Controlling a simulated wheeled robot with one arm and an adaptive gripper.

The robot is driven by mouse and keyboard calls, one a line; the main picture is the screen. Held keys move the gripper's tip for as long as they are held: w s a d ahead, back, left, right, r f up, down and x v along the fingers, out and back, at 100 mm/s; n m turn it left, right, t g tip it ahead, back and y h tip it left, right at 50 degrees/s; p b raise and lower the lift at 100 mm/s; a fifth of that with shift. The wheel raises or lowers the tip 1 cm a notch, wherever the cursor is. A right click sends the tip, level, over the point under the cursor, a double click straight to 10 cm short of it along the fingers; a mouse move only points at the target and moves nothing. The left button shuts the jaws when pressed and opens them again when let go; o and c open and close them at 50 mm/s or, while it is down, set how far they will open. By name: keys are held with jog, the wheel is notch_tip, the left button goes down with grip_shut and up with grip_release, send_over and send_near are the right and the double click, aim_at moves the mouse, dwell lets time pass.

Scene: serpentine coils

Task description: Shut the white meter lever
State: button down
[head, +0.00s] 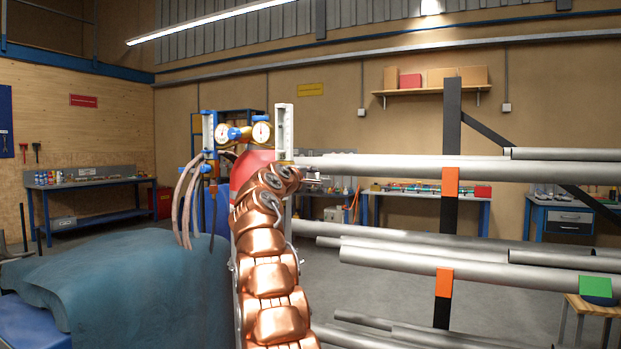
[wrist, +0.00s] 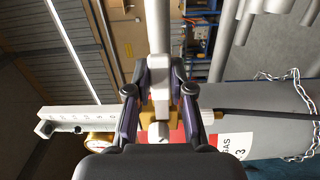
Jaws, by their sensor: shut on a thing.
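In the wrist view my gripper (wrist: 158,100) is closed from both sides around a small pale piece with brass-yellow parts, which I take to be the white meter lever (wrist: 158,132). The fingers hide part of it. The white meter (wrist: 85,113), with scale marks, lies to the left in that view. In the head view one upright white meter (head: 284,128) stands just behind my copper-coloured arm, and another (head: 209,130) stands to its left. My gripper is small and mostly hidden by the arm there.
Long grey pipes (head: 400,170) on a rack fill the right. A blue-green covered bulk (head: 130,280) is at left.

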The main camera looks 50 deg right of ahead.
jog(key=c, duration=1)
grip_release()
jog(key=shift+a+f, duration=0.1)
jog(key=shift+s+a, duration=0.2)
jog(key=shift+a, duration=0.3)
jog(key=v, duration=1)
jog(key=shift+a, duration=0.35)
jog(key=s+a+f+m+g+y+p, duration=0.1)
jog(key=s+a+f+y+p, duration=0.2)
jog(key=s+a+f+y, duration=0.55)
jog(key=s+a+f+m+g+y+p, duration=0.1)
jog(key=s+a+f+y+p, duration=0.15)
jog(key=s+a+f, duration=0.7)
jog(key=s+a+f+g+y+p, duration=0.1)
jog(key=s+a+f+y, duration=0.1)
jog(key=s+a+f, duration=0.3)
jog(key=s+a+f+g+y+p, duration=0.2)
jog(key=s+a+f, duration=0.3)
jog(key=s+a, duration=0.3)
jog(key=s+a+f+m+g+y+p, duration=0.1)
jog(key=s+a+f, duration=0.4)
jog(key=a, duration=0.8)
jog(key=shift+s+f+g+y+p, duration=0.25)
jog(key=shift+s+g+y+p, duration=0.15)
jog(key=shift+s+y+p, duration=0.5)
